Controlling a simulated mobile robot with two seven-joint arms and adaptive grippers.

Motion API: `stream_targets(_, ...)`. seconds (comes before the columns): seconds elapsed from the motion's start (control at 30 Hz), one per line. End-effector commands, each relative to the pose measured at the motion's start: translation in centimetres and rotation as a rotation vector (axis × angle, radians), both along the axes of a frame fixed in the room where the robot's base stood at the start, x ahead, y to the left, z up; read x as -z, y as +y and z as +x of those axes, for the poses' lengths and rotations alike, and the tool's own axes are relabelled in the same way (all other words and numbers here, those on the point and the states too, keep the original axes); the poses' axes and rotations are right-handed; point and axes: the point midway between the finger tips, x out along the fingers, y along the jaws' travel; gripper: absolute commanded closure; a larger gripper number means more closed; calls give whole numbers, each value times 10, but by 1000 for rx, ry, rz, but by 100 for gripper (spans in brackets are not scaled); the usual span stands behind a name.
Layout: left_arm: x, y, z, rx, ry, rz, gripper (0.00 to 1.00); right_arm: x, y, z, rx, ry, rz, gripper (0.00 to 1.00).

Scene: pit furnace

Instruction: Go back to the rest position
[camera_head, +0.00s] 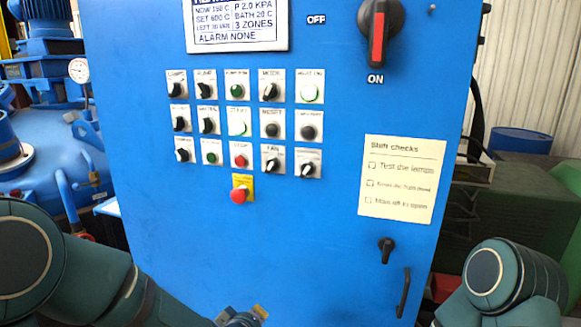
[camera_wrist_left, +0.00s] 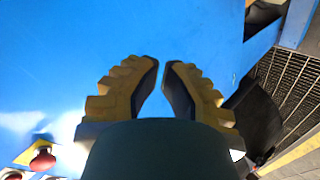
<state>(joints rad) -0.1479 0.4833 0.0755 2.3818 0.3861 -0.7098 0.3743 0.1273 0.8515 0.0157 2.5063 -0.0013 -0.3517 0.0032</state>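My left gripper (camera_head: 245,318) is at the bottom edge of the head view, low in front of the blue cabinet (camera_head: 300,240), and mostly cut off. In the left wrist view its two yellow-and-black fingers (camera_wrist_left: 162,65) stand apart with only blue surface between them, so it is open and empty. My left arm comes in from the lower left. Part of my right arm shows at the lower right, but its gripper is out of view.
The cabinet carries rows of switches and lamps, a red emergency button (camera_head: 239,194), a red main switch (camera_head: 378,35), a checklist (camera_head: 402,178) and a black handle (camera_head: 403,292). Blue tank equipment (camera_head: 40,125) stands left. A blue drum (camera_head: 520,141) stands behind right.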

Motion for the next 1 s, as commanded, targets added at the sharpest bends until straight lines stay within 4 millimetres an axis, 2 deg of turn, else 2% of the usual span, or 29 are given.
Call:
stream_targets(0.03,37,4,-15,61,87,47,100,0,0,0,0,0,0,53)
stream_targets(0.1,79,7,-39,160,194,104,100,0,0,0,0,0,0,53)
stream_targets(0.17,112,10,-63,250,283,144,100,0,0,0,0,0,0,53)
stream_targets(0.2,133,12,-80,309,341,163,100,0,0,0,0,0,0,53)
stream_targets(0.3,172,15,-122,452,463,194,100,0,0,0,0,0,0,53)
stream_targets(0.4,197,16,-158,568,551,203,100,0,0,0,0,0,0,53)
stream_targets(0.5,211,17,-182,644,604,203,100,0,0,0,0,0,0,53)
stream_targets(0.6,216,18,-193,682,626,201,100,0,0,0,0,0,0,53)
stream_targets(1.0,216,18,-193,683,627,202,100,0,0,0,0,0,0,53)
